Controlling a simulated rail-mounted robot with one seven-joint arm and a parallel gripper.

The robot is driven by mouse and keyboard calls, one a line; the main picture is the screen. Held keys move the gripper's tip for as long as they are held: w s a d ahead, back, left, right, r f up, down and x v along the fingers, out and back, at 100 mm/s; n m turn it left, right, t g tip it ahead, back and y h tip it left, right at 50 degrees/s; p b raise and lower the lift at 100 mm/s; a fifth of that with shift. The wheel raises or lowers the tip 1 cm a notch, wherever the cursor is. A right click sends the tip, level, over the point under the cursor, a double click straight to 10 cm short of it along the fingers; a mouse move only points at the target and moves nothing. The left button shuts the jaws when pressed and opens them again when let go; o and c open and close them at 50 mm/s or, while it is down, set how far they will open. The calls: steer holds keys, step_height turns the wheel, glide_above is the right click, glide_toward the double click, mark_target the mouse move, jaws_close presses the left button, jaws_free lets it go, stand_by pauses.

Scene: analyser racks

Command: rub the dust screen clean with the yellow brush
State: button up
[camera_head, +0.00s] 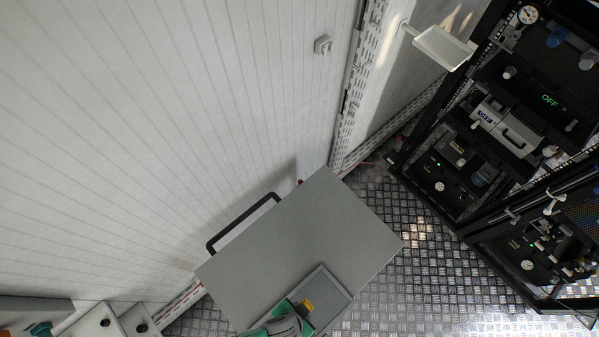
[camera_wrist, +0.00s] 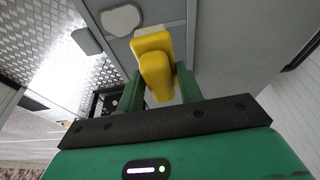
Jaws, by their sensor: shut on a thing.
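The dust screen (camera_head: 338,296) is a grey framed panel lying on a grey cart top, near its front right edge. My gripper (camera_head: 302,308), with green fingers, is over the screen's left part. The yellow brush (camera_head: 308,304) is held in it. In the wrist view the brush (camera_wrist: 154,62) sits between the two green fingers (camera_wrist: 157,82), with a pale part at its far end. A pale rounded patch (camera_wrist: 121,19) shows on the grey panel beside it. Whether the brush touches the screen I cannot tell.
The grey cart top (camera_head: 300,235) has a black handle (camera_head: 240,222) on its left side, near the white wall. A black rack with instruments (camera_head: 500,130) stands at the right. Metal tread-plate floor (camera_head: 420,275) lies between cart and rack. Most of the cart top is clear.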

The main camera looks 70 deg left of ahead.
steer(key=shift+r+p, duration=0.55)
steer(key=shift+r, duration=0.35)
steer(key=shift+w, duration=0.1)
stand_by(0.4)
